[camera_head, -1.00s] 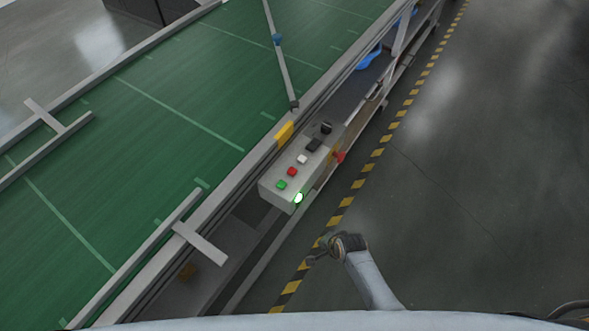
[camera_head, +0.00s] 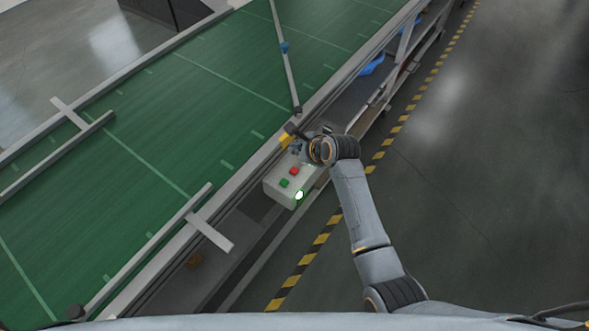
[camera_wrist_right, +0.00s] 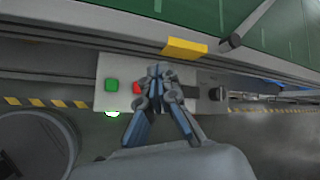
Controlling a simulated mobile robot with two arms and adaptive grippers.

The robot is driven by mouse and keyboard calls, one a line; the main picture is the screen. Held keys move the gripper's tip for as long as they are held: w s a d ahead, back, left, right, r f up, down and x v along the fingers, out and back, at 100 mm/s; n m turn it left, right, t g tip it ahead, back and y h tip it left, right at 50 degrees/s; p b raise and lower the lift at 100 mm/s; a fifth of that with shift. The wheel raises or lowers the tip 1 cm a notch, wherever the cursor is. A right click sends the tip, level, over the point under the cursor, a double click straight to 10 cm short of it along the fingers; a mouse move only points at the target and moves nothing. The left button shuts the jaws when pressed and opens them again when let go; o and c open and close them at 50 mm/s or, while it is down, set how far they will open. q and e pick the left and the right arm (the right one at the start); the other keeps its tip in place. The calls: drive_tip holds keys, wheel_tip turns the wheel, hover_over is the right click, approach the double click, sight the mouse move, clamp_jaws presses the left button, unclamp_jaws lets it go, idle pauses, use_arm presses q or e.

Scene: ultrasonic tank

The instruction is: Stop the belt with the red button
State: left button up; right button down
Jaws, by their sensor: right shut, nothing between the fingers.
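The red button (camera_head: 294,171) sits on the grey control box (camera_head: 279,195) at the side of the green conveyor belt (camera_head: 110,190). My right gripper (camera_head: 294,143) is over the far part of the box, beyond the red button. In the right wrist view, the red button (camera_wrist_right: 137,87) shows just left of my right gripper's fingertips (camera_wrist_right: 157,68), which are together and empty. Whether they touch the box is not clear. A green button (camera_wrist_right: 111,85) lies left of the red one. The white button is hidden by the gripper. My left gripper is not in view.
A yellow block (camera_wrist_right: 185,48) is on the belt's side rail beside the box. A black knob (camera_wrist_right: 216,93) stands at the box's far end. A lit green lamp (camera_head: 299,195) is on the box's near face. The floor (camera_head: 480,180) to the right is clear.

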drive_tip(key=shift+w+r, duration=0.1)
drive_tip(key=shift+r, duration=0.25)
drive_tip(key=shift+f, duration=0.15)
drive_tip(key=b, duration=0.6)
hover_over(296, 172)
wheel_tip(296, 172, down, 8)
drive_tip(key=shift+r, duration=0.2)
drive_tip(key=shift+f+b, duration=0.4)
drive_tip(key=shift+f, duration=0.1)
drive_tip(key=shift+f, duration=0.15)
idle(0.5)
drive_tip(key=shift+f, duration=0.25)
